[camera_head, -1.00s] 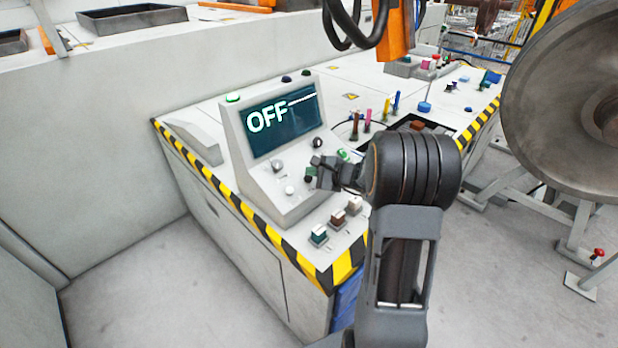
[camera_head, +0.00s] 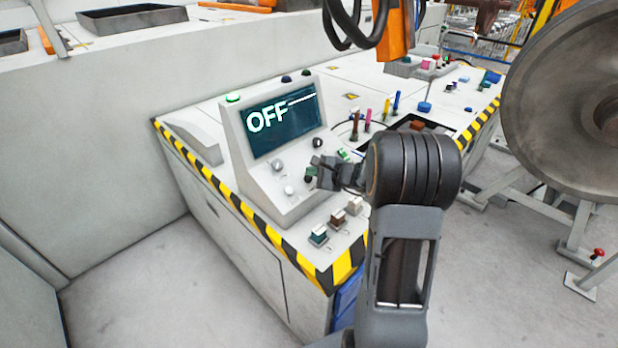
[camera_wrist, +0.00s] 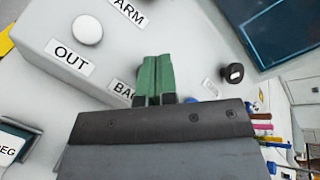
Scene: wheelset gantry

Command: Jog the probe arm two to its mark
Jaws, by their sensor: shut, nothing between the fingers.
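The grey control console (camera_head: 262,197) stands on the bench, its dark screen (camera_head: 284,121) reading "OFF" and a line too small to read. My gripper (camera_head: 312,173) is shut and empty at the console's sloping front, right of the white button (camera_head: 289,190). In the wrist view its green fingertips (camera_wrist: 155,78) are together over the panel, partly covering a label that starts "BA". Whether they touch a button there is hidden. The white button (camera_wrist: 87,30) has the label "OUT" (camera_wrist: 71,58). An "ARM" label (camera_wrist: 129,11) shows at the top edge. I cannot identify probe arm two.
A black knob (camera_head: 317,142) and a silver knob (camera_head: 278,165) sit below the screen. Several switches (camera_head: 337,219) stand in front of the console. Coloured pens (camera_head: 368,119) stand behind my gripper. An orange part (camera_head: 397,32) with black cables hangs above. A large wheel (camera_head: 555,95) is right.

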